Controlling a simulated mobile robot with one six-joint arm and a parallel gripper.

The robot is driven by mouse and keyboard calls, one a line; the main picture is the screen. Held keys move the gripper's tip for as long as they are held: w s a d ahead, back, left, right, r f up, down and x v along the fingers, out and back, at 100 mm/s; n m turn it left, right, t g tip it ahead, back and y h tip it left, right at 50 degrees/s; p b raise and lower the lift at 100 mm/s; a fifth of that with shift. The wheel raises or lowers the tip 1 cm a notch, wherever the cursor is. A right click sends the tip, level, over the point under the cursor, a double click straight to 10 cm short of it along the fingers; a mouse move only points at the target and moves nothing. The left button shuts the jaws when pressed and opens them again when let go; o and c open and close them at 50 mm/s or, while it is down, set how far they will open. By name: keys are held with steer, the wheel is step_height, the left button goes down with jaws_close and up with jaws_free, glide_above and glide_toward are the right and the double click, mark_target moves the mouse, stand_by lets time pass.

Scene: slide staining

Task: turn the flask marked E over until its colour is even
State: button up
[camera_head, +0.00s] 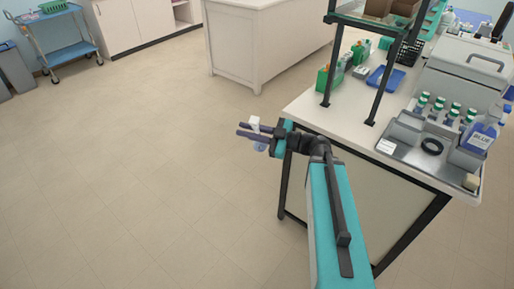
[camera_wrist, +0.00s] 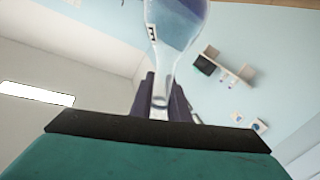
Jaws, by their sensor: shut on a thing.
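My gripper (camera_head: 246,129) is stretched out over open floor, left of the bench, and is shut on a small glass flask (camera_head: 261,146). In the head view a pale end of the flask shows above the fingers and a bluish part below. In the wrist view the flask (camera_wrist: 176,30) is held by its narrow neck between the dark fingers (camera_wrist: 161,100). Its round body holds blue-violet liquid, darker in one part and paler in another; the neck looks clear. A dark letter mark on its side is turned and partly cut; it looks like E.
The bench (camera_head: 312,108) at right carries a grey tray (camera_head: 405,155) with several green-capped bottles, a black ring (camera_head: 432,146) and a bottle marked BLUE (camera_head: 483,136). A blue tray (camera_head: 385,78) and a dark-framed shelf stand behind.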

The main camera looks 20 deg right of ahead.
steer(key=n+b, duration=0.4)
stand_by(0.5)
steer(key=shift+n+b, duration=1.35)
steer(key=shift+n, duration=0.85)
